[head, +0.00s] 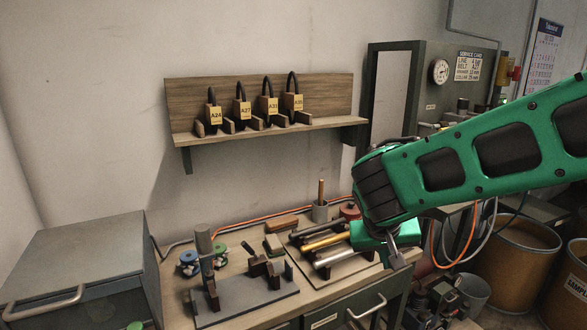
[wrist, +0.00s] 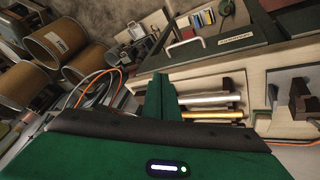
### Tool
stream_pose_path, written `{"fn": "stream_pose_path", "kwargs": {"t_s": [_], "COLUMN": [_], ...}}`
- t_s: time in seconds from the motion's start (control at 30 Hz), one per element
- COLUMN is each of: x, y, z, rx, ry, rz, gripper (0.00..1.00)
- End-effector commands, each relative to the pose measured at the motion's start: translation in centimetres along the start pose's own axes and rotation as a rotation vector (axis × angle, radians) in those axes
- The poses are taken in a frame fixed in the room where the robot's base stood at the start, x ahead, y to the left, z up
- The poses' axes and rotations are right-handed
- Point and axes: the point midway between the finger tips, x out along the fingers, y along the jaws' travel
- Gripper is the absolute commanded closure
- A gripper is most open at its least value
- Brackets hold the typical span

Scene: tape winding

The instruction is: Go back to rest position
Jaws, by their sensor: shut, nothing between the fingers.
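My gripper (head: 397,258) hangs at the end of my green arm, over the right part of the workbench, near the tray of rods. In the head view its fingertips are partly hidden and small. In the wrist view its green fingers (wrist: 161,92) are together, with nothing between them. The rods lie side by side: a black one, a brass one (head: 325,241) and a silver one (head: 333,256). In the wrist view the silver rod (wrist: 204,98) lies just right of the fingers; I cannot tell the height gap.
A winding fixture (head: 245,302) stands left of the rods, with tape spools (head: 189,262) behind it. A wall shelf (head: 270,133) holds several tagged items. A grey metal box (head: 75,265) is at left; barrels (head: 518,258) and hanging hoses are at right. The air above the bench's left is free.

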Motion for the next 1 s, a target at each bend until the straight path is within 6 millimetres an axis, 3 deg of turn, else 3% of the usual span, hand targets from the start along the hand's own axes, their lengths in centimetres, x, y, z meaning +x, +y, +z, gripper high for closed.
{"fn": "stream_pose_path", "kwargs": {"t_s": [0.03,0.2,0.4,0.5,0.73,0.87,1.0], "x": [0.4,0.8,0.0,-0.9,-3.0,-3.7,-4.0], "y": [3.1,10.8,17.6,20.1,22.9,23.4,23.5], "z": [0.8,4.9,10.8,13.9,20.1,22.0,22.6], "rx": [0.036,0.12,0.224,0.276,0.372,0.398,0.405], "ry": [-0.042,-0.185,-0.326,-0.383,-0.471,-0.495,-0.502], "rz": [0.009,0.011,-0.024,-0.053,-0.131,-0.161,-0.173], "gripper": [1.0,1.0,1.0,1.0,1.0,1.0,1.0]}}
